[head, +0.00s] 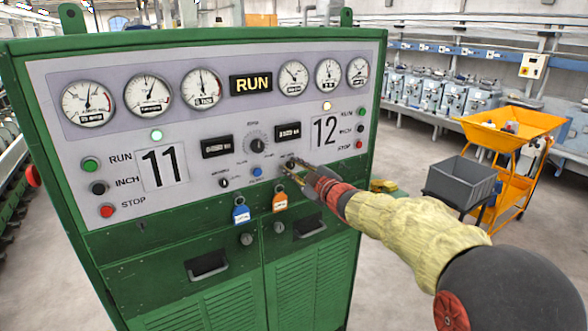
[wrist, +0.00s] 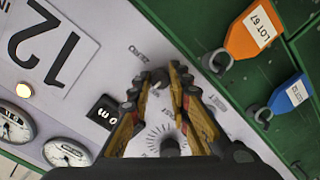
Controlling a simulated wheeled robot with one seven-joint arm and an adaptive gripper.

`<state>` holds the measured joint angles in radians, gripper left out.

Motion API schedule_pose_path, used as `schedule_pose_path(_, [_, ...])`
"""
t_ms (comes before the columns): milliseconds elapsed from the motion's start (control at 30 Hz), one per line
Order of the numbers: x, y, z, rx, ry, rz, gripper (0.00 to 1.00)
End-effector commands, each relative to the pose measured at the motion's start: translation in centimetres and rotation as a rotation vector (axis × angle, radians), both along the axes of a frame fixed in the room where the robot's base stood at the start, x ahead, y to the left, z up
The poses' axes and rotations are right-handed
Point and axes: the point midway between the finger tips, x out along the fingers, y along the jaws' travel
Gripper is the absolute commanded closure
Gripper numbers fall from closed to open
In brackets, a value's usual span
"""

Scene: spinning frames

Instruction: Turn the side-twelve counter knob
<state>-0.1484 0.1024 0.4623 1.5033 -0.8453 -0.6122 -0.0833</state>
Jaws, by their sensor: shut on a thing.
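The side-twelve counter knob (wrist: 158,78) is a small dark knob on the grey panel (head: 205,125), below the right counter window (head: 288,132) and beside the big 12 (head: 324,131). My gripper (head: 291,168) reaches it from the right. In the wrist view my gripper (wrist: 161,75) has its two fingertips closed on either side of the knob. Printed marks, one reading ZERO, show around it, but the knob's pointer is hard to make out. In the head view the fingers mostly hide the knob.
The central speed dial (head: 258,145), a blue button (head: 257,172) and the side-eleven knob (head: 223,183) are close by. Blue (head: 240,214) and orange (head: 280,202) tags hang just below. A grey bin (head: 462,181) and an orange cart (head: 512,122) stand at the right.

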Motion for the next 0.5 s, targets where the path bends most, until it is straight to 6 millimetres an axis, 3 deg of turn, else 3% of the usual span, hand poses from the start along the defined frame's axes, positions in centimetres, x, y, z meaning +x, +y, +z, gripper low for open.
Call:
schedule_pose_path(333, [-0.01, 0.02, -0.18, 0.0, 0.002, 0.001, 0.63])
schedule_pose_path(500, [0.0, 0.01, -0.11, 0.0, 0.002, 0.0, 0.62])
